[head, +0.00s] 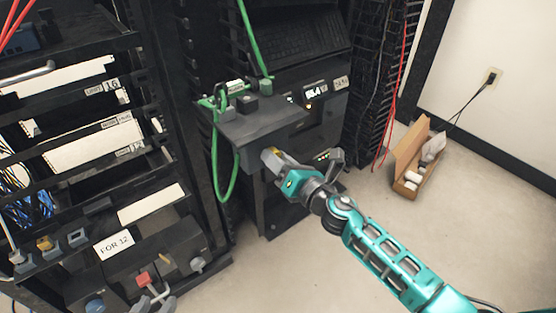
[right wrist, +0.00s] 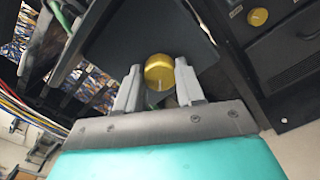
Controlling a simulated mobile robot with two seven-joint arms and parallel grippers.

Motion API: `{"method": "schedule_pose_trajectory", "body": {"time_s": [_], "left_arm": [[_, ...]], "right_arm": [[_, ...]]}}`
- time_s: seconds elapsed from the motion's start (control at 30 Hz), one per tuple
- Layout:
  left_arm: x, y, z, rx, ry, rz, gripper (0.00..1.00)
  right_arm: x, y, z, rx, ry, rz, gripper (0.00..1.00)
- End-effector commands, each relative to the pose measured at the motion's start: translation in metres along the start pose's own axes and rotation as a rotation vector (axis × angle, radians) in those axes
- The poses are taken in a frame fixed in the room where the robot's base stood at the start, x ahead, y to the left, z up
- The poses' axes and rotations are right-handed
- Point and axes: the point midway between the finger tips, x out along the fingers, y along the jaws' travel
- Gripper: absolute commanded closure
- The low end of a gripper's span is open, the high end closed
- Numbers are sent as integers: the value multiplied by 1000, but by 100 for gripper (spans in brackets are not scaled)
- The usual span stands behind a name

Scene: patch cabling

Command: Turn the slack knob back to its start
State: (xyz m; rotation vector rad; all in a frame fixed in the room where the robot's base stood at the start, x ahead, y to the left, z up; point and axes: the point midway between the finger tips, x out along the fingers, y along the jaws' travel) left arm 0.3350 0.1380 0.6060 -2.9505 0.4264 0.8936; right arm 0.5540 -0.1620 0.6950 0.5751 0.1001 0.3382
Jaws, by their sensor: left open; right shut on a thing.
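A yellow knob (head: 270,153), which I take for the slack knob, sits on the side of a dark grey box (head: 248,128) in the head view. My right gripper (head: 274,157) comes at it from the right and is shut on it. In the right wrist view the round yellow knob (right wrist: 159,71) shows between the two grey fingers (right wrist: 160,88), with a pale line on its face. My left gripper (head: 153,298) is at the bottom edge of the head view, open, below a red knob (head: 142,279); much of it is cut off.
A green cable (head: 217,165) hangs in a loop left of the box. Another yellow knob (right wrist: 258,17) is on a dark panel. A cardboard box (head: 409,178) lies on the open floor at the right.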

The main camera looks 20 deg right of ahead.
Motion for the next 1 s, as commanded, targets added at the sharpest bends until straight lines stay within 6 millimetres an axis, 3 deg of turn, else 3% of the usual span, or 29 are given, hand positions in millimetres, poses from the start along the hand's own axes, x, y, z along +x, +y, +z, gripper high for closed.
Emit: {"method": "schedule_pose_trajectory", "body": {"time_s": [0.4, 0.43, 0.6, 0.7, 1.0], "left_arm": [[0, 0, 2, 3, -4, 0, 57], [1, 0, 2, 3, -4, 0, 57], [1, -1, 4, 3, -9, 0, 57], [1, -1, 5, 3, -10, 0, 57], [1, -1, 4, 3, -10, -1, 57]], "right_arm": [[0, 0, -2, -10, 5, 2, 93], [0, 0, -2, -10, 5, 2, 60], [0, 0, -2, -8, 3, 1, 43], [0, 0, -1, -8, 2, 1, 37], [-5, 0, -1, -7, 2, 0, 37]]}}
